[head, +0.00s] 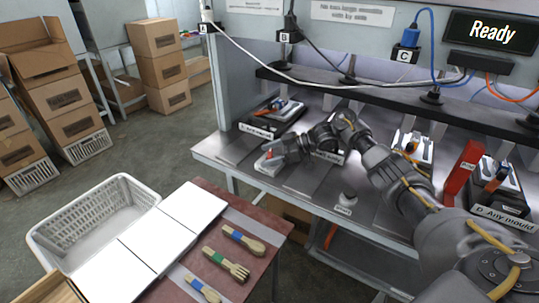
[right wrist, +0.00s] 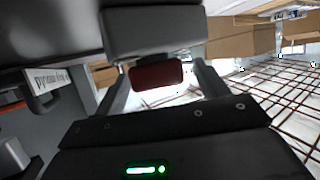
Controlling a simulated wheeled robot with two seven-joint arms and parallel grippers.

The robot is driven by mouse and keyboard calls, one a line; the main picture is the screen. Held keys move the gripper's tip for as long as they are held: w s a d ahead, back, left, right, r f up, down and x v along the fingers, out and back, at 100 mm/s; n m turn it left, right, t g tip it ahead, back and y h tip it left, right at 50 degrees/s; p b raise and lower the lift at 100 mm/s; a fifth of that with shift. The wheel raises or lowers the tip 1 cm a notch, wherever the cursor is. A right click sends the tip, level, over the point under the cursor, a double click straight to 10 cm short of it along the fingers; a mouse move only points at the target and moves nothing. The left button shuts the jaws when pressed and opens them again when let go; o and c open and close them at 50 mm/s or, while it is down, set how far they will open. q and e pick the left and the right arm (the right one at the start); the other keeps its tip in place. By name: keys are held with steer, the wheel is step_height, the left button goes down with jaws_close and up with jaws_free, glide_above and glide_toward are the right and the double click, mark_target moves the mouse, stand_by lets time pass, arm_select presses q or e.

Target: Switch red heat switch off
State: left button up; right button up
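The red switch (right wrist: 157,75) shows in the right wrist view as a dark red block on the end of a grey housing (right wrist: 150,30). In the head view, a small red part (head: 268,154) shows at the tip of my right gripper (head: 273,152), over a light grey box on the bench. In the right wrist view, the fingers of my right gripper (right wrist: 162,88) stand apart on either side of the red block, with a gap seeming to show at each side. Whether either finger touches it cannot be told. My left gripper is not in view.
Presses stand along the metal bench (head: 225,150), with a small round knob (head: 346,198) at its front and an upright red bar (head: 460,170) at right. A "Ready" display (head: 492,32) hangs above. Wooden utensils lie on a table beside a white basket (head: 95,215).

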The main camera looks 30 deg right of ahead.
steer(key=shift+d, duration=0.1)
steer(key=shift+s+d+r, duration=0.15)
steer(key=shift+s+d, duration=0.05)
steer(key=shift+d, duration=0.2)
steer(key=b+v, duration=0.2)
steer(key=v, duration=0.7)
steer(key=shift+d+r, duration=0.1)
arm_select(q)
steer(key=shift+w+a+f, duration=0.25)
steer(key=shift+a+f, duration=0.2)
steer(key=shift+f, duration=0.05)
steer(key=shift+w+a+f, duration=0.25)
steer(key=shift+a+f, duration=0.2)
arm_select(e)
steer(key=shift+s+d+r, duration=0.15)
steer(key=shift+d, duration=0.05)
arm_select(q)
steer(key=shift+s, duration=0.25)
